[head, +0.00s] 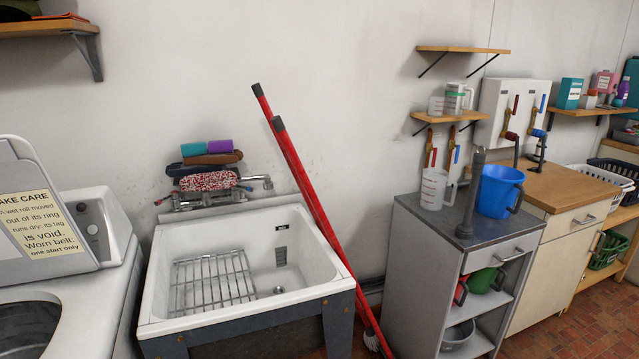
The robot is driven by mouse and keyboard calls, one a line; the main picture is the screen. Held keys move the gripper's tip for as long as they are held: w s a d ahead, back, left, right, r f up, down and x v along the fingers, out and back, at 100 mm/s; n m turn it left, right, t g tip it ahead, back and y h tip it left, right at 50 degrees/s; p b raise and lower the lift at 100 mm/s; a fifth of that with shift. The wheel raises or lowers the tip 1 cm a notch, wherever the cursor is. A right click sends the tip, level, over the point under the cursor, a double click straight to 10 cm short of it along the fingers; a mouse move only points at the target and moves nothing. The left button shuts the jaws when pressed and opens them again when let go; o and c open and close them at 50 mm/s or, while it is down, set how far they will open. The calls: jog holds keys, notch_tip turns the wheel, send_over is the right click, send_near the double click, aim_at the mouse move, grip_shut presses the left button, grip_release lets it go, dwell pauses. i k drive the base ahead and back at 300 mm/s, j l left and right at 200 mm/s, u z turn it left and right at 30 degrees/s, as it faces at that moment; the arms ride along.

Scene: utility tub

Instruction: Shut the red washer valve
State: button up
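Two places on the wall show red valve levers, and I cannot tell which is the washer valve. On the white wall box (497,113), a red lever (515,104) stands roughly upright above a red hose fitting (511,136). A blue lever (542,103) stands to its right above a blue fitting (538,133). Left of the box, under the small shelf, brass pipework carries a red lever (428,147) and a blue lever (457,153), both roughly vertical. The pitcher and grey pipe partly hide its lower end. My gripper is not in view.
A grey cabinet (424,262) stands below, bearing a clear pitcher (433,189), a grey upright pipe (471,195) and a blue bucket (497,192). Left are a white tub (320,262), leaning red poles (305,190) and a washer (95,290). Brick floor (570,325) shows at right.

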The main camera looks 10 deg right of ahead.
aim_at(514, 109)
jog(key=i+l+z, duration=0.1)
jog(key=l, duration=0.3)
jog(key=i+l+z, duration=0.1)
jog(key=l, duration=0.3)
jog(key=i+l, duration=0.2)
jog(key=l, duration=0.2)
jog(key=i+l+z, duration=0.15)
jog(key=l, duration=0.25)
jog(key=i+l+z, duration=0.1)
jog(key=l, duration=0.25)
jog(key=i+l+z, duration=0.2)
jog(key=i+l, duration=0.6)
